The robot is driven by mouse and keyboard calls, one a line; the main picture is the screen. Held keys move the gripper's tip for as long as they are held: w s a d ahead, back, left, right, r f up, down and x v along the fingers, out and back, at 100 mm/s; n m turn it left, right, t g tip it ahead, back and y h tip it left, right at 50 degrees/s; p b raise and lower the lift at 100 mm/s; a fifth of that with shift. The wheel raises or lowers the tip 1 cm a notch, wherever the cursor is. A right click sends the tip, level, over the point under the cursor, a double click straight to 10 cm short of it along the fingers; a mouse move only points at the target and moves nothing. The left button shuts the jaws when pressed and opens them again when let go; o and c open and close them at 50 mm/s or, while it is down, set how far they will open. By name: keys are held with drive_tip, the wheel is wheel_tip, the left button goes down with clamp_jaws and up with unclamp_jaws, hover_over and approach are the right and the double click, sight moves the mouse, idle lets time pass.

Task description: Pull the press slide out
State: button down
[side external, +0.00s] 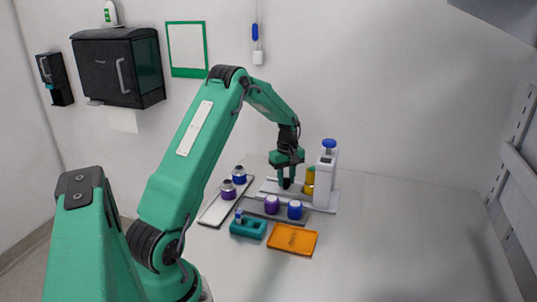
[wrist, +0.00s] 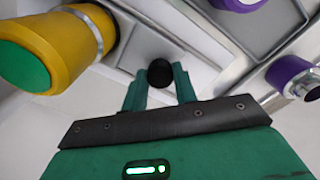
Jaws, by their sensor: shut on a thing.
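The white press (side external: 327,175) with a blue top knob stands at the back right of the work area in the side view. A pale slide plate (wrist: 195,40) with a round black knob (wrist: 160,73) shows in the wrist view. My gripper (side external: 286,184) points down beside the press, to its left. In the wrist view my gripper (wrist: 160,86) has its two green fingers on either side of the black knob, shut on it. A yellow cylinder with a green end (side external: 309,180) stands between my gripper and the press; it is large at the left in the wrist view (wrist: 60,45).
A grey tray (side external: 254,212) holds a purple jar (side external: 272,205) and a blue jar (side external: 295,210). A pale tray (side external: 211,212) with two capped jars lies left. A teal holder (side external: 248,227) and an orange tray (side external: 292,239) lie in front. The table's right side is clear.

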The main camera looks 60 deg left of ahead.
drive_tip(key=s+a, duration=0.5)
drive_tip(key=shift+a, duration=0.1)
drive_tip(key=shift+r, duration=0.1)
drive_tip(key=c, duration=1.1)
unclamp_jaws()
drive_tip(key=shift+r, duration=0.4)
wheel_tip(320, 180, up, 7)
